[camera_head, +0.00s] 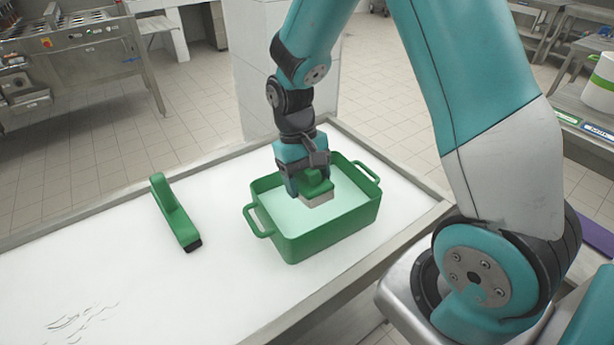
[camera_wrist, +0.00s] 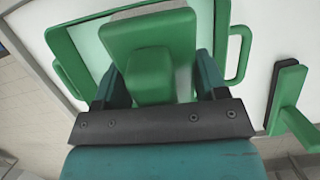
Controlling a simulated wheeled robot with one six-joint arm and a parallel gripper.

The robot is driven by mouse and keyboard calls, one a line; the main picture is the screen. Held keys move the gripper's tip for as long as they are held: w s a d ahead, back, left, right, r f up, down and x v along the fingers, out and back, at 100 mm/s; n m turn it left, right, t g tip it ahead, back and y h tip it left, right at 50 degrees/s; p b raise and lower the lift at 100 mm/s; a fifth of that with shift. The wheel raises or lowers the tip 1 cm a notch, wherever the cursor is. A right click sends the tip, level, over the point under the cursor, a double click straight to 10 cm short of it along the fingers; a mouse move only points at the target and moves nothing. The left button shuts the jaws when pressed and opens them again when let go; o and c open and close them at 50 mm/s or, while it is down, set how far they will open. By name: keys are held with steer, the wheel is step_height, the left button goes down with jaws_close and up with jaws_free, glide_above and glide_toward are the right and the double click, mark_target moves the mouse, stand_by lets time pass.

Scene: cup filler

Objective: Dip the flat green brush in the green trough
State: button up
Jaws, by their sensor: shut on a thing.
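My gripper (camera_head: 306,178) is shut on a flat green brush (camera_head: 314,186) with a pale bristle block facing down. The brush's green back and grip also show between the fingers in the wrist view (camera_wrist: 150,70). The green trough (camera_head: 325,238) stands on the white table and holds pale green liquid. It has a loop handle at each end; part of it shows in the wrist view (camera_wrist: 222,32). The brush is over the trough's opening, near its middle. I cannot tell whether the bristles touch the liquid.
A second green tool (camera_head: 172,212) with a black edge lies on the white table left of the trough; it also shows in the wrist view (camera_wrist: 289,115). The table (camera_head: 110,265) has a raised metal rim. Its left part is clear apart from faint dark marks.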

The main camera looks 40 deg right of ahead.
step_height(320, 180, down, 10)
steer(key=b, duration=0.6)
steer(key=shift+s+f, duration=0.1)
steer(key=c, duration=0.4)
steer(key=shift+o, duration=0.2)
steer(key=shift+r, duration=0.2)
steer(key=shift+r+p, duration=0.3)
steer(key=shift+p, duration=0.05)
step_height(320, 180, up, 11)
steer(key=p, duration=0.9)
steer(key=shift+f+p, duration=0.2)
steer(key=shift+p, duration=0.15)
steer(key=shift+f, duration=0.1)
